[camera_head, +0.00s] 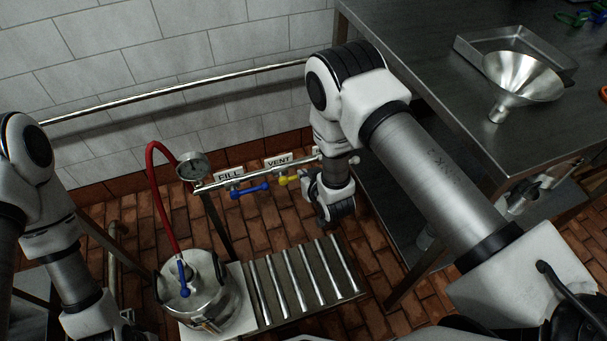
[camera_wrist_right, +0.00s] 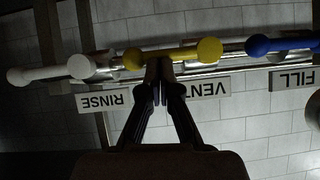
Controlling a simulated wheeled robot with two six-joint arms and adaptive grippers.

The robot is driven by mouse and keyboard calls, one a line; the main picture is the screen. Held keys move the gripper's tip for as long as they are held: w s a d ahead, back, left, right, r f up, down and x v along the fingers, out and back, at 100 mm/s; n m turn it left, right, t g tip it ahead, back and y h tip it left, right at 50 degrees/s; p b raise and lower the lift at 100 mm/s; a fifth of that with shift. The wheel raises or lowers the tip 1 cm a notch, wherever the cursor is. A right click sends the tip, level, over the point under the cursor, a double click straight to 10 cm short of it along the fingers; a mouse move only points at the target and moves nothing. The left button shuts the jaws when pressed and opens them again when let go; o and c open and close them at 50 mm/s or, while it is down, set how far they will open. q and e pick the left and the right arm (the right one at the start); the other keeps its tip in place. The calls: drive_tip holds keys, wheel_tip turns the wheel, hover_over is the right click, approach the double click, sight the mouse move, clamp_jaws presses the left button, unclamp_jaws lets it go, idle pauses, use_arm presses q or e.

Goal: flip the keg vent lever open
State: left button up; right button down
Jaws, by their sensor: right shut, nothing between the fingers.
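The yellow vent lever (camera_head: 288,180) sits on the horizontal pipe below the VENT sign (camera_head: 279,160). In the head view its right part is hidden by my right wrist. The right wrist view, upside down, shows the yellow lever (camera_wrist_right: 190,54) lying roughly along the pipe, with a round knob at each end. My right gripper (camera_wrist_right: 159,69) is shut and empty, with its fingertips at the middle of the yellow lever. I cannot tell whether they touch it. My left arm shows at the left edge of the head view, but its gripper is out of view.
The blue fill lever (camera_head: 249,190) is beside the yellow one. A white lever (camera_wrist_right: 50,72) is by the RINSE sign (camera_wrist_right: 104,99). A gauge (camera_head: 193,166), red hose (camera_head: 157,185) and steel keg (camera_head: 228,303) stand left. A steel table (camera_head: 440,60) with a funnel (camera_head: 521,78) is at right.

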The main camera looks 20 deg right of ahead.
drive_tip(key=shift+d+f, duration=0.1)
drive_tip(key=shift+f, duration=0.1)
wheel_tip(320, 180, down, 8)
drive_tip(key=a+m+t+y+b, duration=0.2)
drive_tip(key=m+y+b, duration=0.6)
drive_tip(key=b, duration=0.2)
drive_tip(key=shift+a+r+m+y+b, duration=0.25)
drive_tip(key=shift+a+m+y+b, duration=0.05)
drive_tip(key=shift+a+b, duration=0.1)
idle(0.8)
drive_tip(key=shift+s, duration=0.1)
drive_tip(key=f+v, duration=0.1)
drive_tip(key=v, duration=0.6)
drive_tip(key=shift+s+r, duration=0.2)
drive_tip(key=shift+r, duration=0.25)
drive_tip(key=shift+d, duration=0.1)
